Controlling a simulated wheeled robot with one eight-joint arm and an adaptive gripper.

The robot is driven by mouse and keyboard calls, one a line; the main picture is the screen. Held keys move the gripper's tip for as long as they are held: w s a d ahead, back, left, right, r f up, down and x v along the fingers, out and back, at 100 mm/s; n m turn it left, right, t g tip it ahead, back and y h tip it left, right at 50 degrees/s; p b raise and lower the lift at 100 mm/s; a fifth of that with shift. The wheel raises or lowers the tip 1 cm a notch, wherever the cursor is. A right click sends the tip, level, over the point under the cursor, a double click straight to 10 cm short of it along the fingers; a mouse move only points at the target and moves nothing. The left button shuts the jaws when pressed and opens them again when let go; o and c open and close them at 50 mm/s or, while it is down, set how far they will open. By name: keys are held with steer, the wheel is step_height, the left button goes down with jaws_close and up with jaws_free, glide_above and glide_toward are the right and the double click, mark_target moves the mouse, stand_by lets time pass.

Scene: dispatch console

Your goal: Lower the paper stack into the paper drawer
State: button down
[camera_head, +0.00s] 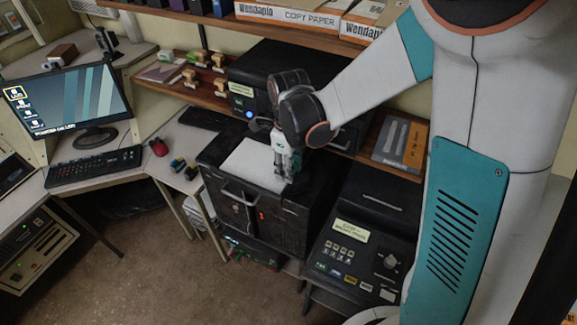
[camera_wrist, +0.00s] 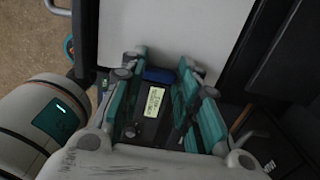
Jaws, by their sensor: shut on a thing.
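The white paper stack (camera_head: 254,162) lies flat at the top of the black paper drawer (camera_head: 232,208), which has a handle on its front. I cannot tell whether it rests inside the drawer or sits just above it. My gripper (camera_head: 287,170) points down at the stack's right edge and is shut on it. In the wrist view, the stack (camera_wrist: 165,28) spreads beyond the fingertips of my gripper (camera_wrist: 162,66), and a small blue piece (camera_wrist: 160,75) shows between the fingers. The exact finger contact is hidden.
A black machine (camera_head: 262,75) stands behind the drawer, below a shelf with copy paper boxes (camera_head: 300,15). A machine with a labelled control panel (camera_head: 360,240) is at the right. A monitor (camera_head: 68,98) and keyboard (camera_head: 95,170) are on the left desk. Open floor lies in front.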

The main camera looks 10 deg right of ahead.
steer(key=c, duration=1.1)
jaws_free()
step_height(320, 180, up, 12)
steer(key=s+d+f+n+t+b, duration=0.1)
steer(key=s+d+n+t+b, duration=0.1)
steer(key=s+n, duration=0.3)
steer(key=s+d+f+n+t+b, duration=0.2)
steer(key=s+d+n+b, duration=0.2)
steer(key=n, duration=0.8)
steer(key=s+d+f+n+t+b, duration=0.2)
steer(key=s+d+n+t+b, duration=0.1)
steer(key=s+n, duration=0.3)
steer(key=shift+s+d+f+n+b, duration=0.15)
steer(key=shift+n+b, duration=0.25)
steer(key=shift+n, duration=0.25)
steer(key=shift+d+f+n+b, duration=0.1)
steer(key=shift+n+b, duration=0.3)
steer(key=shift+n, duration=0.25)
